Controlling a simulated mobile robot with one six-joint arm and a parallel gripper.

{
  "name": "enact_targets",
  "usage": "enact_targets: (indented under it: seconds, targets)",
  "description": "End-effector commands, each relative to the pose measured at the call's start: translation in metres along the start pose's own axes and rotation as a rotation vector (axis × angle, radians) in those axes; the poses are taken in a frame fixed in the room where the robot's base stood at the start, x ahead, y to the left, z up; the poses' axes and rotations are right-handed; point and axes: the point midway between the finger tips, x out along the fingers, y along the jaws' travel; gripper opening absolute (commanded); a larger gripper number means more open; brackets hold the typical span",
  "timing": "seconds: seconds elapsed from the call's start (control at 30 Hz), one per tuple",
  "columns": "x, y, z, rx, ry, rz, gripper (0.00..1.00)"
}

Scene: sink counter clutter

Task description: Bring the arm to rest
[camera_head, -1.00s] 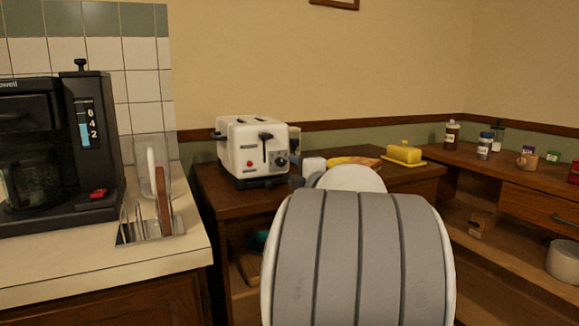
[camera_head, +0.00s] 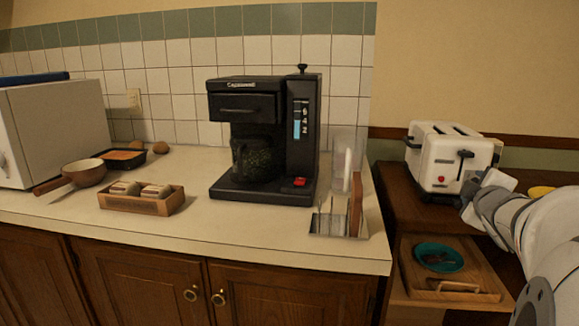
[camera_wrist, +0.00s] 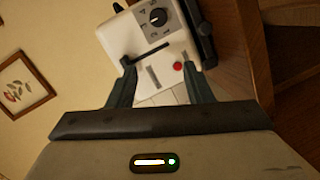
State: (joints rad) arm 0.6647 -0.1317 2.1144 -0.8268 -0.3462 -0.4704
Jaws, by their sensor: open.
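My gripper (camera_wrist: 159,70) is open, with its two dark fingers spread apart and nothing seen held between them. In the wrist view the white toaster (camera_wrist: 140,38) lies just beyond the fingertips, with its dial, lever and red button in sight. In the head view my gripper (camera_head: 474,194) is at the right, close in front of the toaster (camera_head: 441,158). I cannot tell whether the fingers touch it. My arm reaches in from the right edge and is bent low beside the wooden side table.
The coffee maker (camera_head: 264,135) stands mid-counter, with a cutlery holder (camera_head: 338,224) to its right. A wooden box (camera_head: 141,200), a saucepan (camera_head: 84,174) and a black tray (camera_head: 122,159) are at left. A teal plate (camera_head: 439,257) sits on the shelf below the toaster.

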Motion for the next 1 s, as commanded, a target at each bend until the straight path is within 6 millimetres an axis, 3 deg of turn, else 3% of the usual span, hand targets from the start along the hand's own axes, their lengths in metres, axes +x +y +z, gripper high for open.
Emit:
enact_targets:
  seconds: [0.03, 0.27, 0.37, 0.5, 0.7, 0.83, 1.0]
  targets:
    - [-0.013, 0.015, -0.024, 0.070, -0.031, -0.041, 0.46]
    - [-0.076, -0.015, -0.077, 0.404, -0.244, -0.288, 0.46]
    - [-0.115, -0.033, -0.099, 0.526, -0.347, -0.420, 0.46]
    - [-0.182, -0.058, -0.129, 0.659, -0.505, -0.621, 0.46]
    - [-0.269, -0.082, -0.154, 0.749, -0.701, -0.855, 0.46]
    - [-0.298, -0.090, -0.160, 0.764, -0.771, -0.931, 0.46]
    - [-0.307, -0.095, -0.160, 0.768, -0.795, -0.953, 0.46]
